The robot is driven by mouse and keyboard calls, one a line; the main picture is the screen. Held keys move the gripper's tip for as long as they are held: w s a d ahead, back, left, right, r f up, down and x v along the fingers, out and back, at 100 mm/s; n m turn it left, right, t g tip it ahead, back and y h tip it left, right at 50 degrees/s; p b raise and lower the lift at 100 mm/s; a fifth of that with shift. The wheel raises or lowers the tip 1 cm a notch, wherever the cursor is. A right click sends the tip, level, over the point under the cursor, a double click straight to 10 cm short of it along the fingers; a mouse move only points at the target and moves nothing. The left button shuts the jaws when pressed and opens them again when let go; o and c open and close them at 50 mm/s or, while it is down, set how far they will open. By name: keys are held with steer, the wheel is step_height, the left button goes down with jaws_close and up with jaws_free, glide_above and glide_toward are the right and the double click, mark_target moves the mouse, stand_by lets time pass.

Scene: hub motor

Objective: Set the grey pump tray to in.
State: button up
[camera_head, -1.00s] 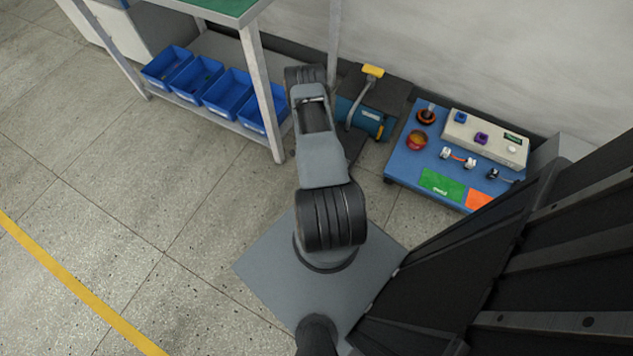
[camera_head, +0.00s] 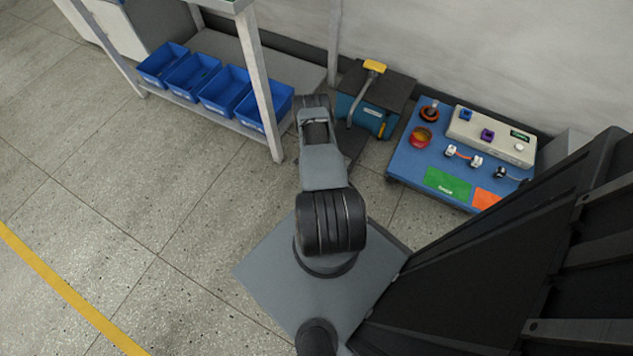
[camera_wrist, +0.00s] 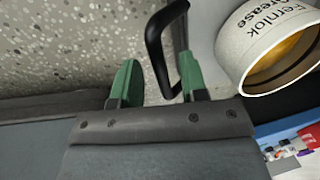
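My gripper (camera_wrist: 160,76) has two green fingers and shows in the wrist view. The fingers are apart, and a black loop handle (camera_wrist: 154,40) reaches down between them, closer to the right finger. I cannot tell if they touch. The handle joins a light grey surface (camera_wrist: 204,28), which looks like the grey pump tray. A white can (camera_wrist: 238,50) labelled "Fernlok Grease" stands on or beside it. In the head view my arm hides the gripper and the tray's handle. The teal pump box (camera_head: 372,117) with its yellow-tipped lever (camera_head: 375,66) stands just beyond my arm.
A blue cart top (camera_head: 408,157) with small parts, a green pad (camera_head: 447,184) and a beige panel (camera_head: 490,136) is at the right. A bench leg (camera_head: 262,95) and several blue bins (camera_head: 226,90) are at the left. The floor at the lower left is clear.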

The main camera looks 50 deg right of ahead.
jaws_close()
stand_by(0.3)
stand_by(0.3)
